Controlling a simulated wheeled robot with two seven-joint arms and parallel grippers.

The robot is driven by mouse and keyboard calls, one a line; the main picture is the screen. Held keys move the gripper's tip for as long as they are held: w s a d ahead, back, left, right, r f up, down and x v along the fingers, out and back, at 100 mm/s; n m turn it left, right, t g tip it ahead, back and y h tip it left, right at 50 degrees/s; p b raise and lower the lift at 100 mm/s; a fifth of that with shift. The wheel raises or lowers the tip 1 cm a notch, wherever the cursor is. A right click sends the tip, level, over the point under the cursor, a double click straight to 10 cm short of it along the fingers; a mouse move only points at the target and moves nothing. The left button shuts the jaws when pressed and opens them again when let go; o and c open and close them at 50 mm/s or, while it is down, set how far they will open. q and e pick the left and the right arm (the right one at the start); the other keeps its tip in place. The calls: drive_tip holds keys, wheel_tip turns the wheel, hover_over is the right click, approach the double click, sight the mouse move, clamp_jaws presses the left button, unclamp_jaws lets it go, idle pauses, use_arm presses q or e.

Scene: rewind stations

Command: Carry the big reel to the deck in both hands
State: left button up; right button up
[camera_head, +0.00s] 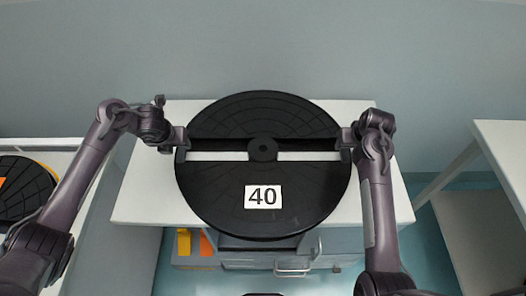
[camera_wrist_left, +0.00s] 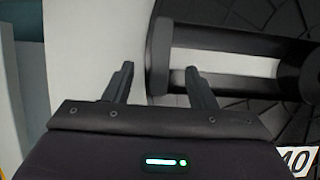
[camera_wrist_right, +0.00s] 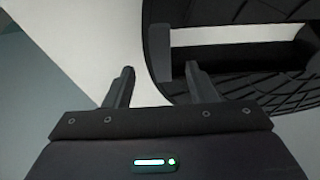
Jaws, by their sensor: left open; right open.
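The big reel (camera_head: 262,212) is a large black disc with a white "40" label, a central hub and a pale gap on either side of the hub. It lies over a white table (camera_head: 140,195). My left gripper (camera_head: 181,150) is open at the reel's left edge; in the left wrist view its fingers (camera_wrist_left: 158,75) stand either side of the black end bar (camera_wrist_left: 160,58). My right gripper (camera_head: 347,146) is open at the right edge; its fingers (camera_wrist_right: 158,75) likewise flank an end bar (camera_wrist_right: 158,52). I cannot tell whether the fingers touch the reel.
At the left, another black disc (camera_head: 22,190) with an orange patch lies on a pale surface (camera_head: 50,155). At the right stands another white table (camera_head: 505,140). Below the middle table are a grey unit with a handle (camera_head: 295,268) and orange items (camera_head: 184,242). A wall is behind.

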sight(182, 149)
use_arm(q)
drive_tip(key=x, duration=0.6)
drive_tip(key=shift+f, duration=0.15)
use_arm(e)
drive_tip(key=x, duration=0.6)
drive_tip(key=shift+w+f, duration=0.1)
drive_tip(key=shift+f, duration=0.05)
use_arm(q)
drive_tip(key=shift+c, duration=0.4)
use_arm(e)
drive_tip(key=shift+c, duration=0.4)
use_arm(q)
clamp_jaws()
use_arm(e)
clamp_jaws()
use_arm(q)
drive_tip(key=shift+w, duration=0.1)
